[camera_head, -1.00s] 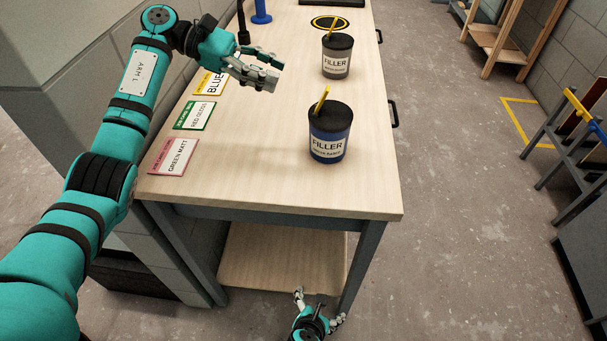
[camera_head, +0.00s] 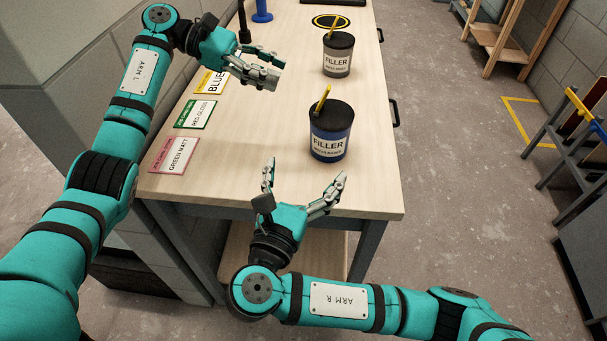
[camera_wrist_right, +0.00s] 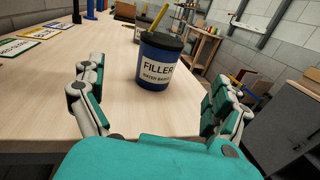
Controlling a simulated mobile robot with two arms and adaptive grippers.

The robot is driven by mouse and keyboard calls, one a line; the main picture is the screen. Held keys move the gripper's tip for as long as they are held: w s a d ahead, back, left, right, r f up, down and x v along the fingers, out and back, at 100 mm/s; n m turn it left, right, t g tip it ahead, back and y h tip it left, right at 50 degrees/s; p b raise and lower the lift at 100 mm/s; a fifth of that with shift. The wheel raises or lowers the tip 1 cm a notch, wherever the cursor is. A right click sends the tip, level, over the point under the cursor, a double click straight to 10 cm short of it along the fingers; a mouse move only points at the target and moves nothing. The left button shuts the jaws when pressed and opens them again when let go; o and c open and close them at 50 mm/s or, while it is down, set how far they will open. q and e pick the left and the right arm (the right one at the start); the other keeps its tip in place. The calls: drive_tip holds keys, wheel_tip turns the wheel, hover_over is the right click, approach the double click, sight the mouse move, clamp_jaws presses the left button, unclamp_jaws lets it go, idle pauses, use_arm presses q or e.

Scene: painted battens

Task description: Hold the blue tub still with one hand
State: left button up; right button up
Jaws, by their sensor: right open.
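The blue tub (camera_head: 328,148) has a black lid, a white FILLER label and a yellow stick on top. It stands upright on the wooden table. In the right wrist view the blue tub (camera_wrist_right: 156,66) is ahead, between the spread fingers and beyond their tips. My right gripper (camera_head: 304,182) is open and empty at the table's front edge, in front of the tub and apart from it; its fingers also show in the right wrist view (camera_wrist_right: 158,92). My left gripper (camera_head: 272,72) is over the table, left of and behind the tub; its fingers look apart with nothing between them.
A grey FILLER tub (camera_head: 338,56) stands behind the blue one. Label cards, including a GREEN MATT card (camera_head: 174,155), lie along the table's left edge. A blue stand (camera_head: 261,14) is at the back. The table (camera_head: 372,190) is clear around the blue tub.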

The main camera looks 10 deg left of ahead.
sight(337, 105)
drive_tip(key=shift+w+d+r, duration=0.1)
drive_tip(key=shift+w+d, duration=0.1)
drive_tip(key=shift+w, duration=0.15)
drive_tip(key=x, duration=1.6)
drive_tip(key=shift+w+d, duration=0.15)
drive_tip(key=shift+w, duration=0.1)
drive_tip(key=c, duration=1.4)
use_arm(q)
drive_tip(key=shift+a+f, duration=0.1)
drive_tip(key=shift+f, duration=0.05)
drive_tip(key=c, duration=0.4)
drive_tip(key=a+t, duration=0.1)
drive_tip(key=f+m+t+y, duration=0.1)
drive_tip(key=t, duration=0.1)
drive_tip(key=a+f+t, duration=0.1)
drive_tip(key=shift+w+a+m, duration=0.2)
drive_tip(key=shift+a+m, duration=0.1)
drive_tip(key=shift+a, duration=0.05)
clamp_jaws()
drive_tip(key=s+r+m+t+y, duration=0.1)
drive_tip(key=s+r+m+t, duration=0.3)
drive_tip(key=s+m+t, duration=0.3)
drive_tip(key=shift+s+a+m+y, duration=0.2)
drive_tip(key=shift+s+m+y, duration=0.2)
drive_tip(key=shift+s+m, duration=0.1)
